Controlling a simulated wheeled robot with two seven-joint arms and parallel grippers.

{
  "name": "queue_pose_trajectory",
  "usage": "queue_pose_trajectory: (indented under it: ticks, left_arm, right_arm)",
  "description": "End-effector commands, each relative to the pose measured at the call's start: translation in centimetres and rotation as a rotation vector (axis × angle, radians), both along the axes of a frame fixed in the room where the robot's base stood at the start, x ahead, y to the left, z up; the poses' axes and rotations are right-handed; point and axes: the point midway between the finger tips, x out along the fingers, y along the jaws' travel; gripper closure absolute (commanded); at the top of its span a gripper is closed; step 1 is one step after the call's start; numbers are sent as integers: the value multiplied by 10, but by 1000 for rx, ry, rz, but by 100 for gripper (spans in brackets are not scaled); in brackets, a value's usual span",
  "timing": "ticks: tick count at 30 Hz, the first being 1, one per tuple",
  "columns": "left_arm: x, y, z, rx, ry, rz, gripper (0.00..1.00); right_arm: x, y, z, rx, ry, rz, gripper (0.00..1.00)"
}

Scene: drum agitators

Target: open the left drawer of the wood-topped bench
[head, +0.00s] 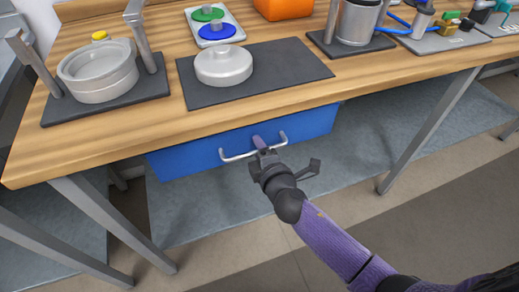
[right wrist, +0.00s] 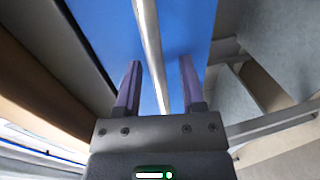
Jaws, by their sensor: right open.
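The wood-topped bench (head: 110,150) has a blue drawer (head: 190,160) under its front edge. The drawer has a pale metal bar handle (head: 234,157) across its front. My right gripper (head: 259,143) is at the handle's middle in the head view. In the right wrist view the open purple fingers (right wrist: 160,80) point at the blue drawer front (right wrist: 190,30), with the handle bar (right wrist: 149,40) running between them. I cannot tell whether either finger touches the bar. The drawer looks shut, its front close under the bench top. My left gripper is not in view.
On the bench stand a grey pot (head: 98,75) on a dark stand, a round lid (head: 223,65) on a dark mat (head: 285,72), a tray (head: 197,14) with green and blue discs, and an orange box (head: 284,8). A grey lower shelf (head: 205,205) and metal legs (head: 425,135) lie below.

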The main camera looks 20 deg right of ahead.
Motion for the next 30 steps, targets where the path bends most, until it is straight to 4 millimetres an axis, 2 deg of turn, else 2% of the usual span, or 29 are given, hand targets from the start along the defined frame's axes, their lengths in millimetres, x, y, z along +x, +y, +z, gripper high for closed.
queue_pose_trajectory:
  ticks: [2, 9, 30]
  left_arm:
    - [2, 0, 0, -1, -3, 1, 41]
    - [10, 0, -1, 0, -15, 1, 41]
    - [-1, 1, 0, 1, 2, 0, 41]
  right_arm:
    - [0, 0, 0, 1, 0, 0, 49]
    - [0, 0, 0, 1, 0, 0, 100]
    - [-1, 0, -1, 1, 2, 0, 100]
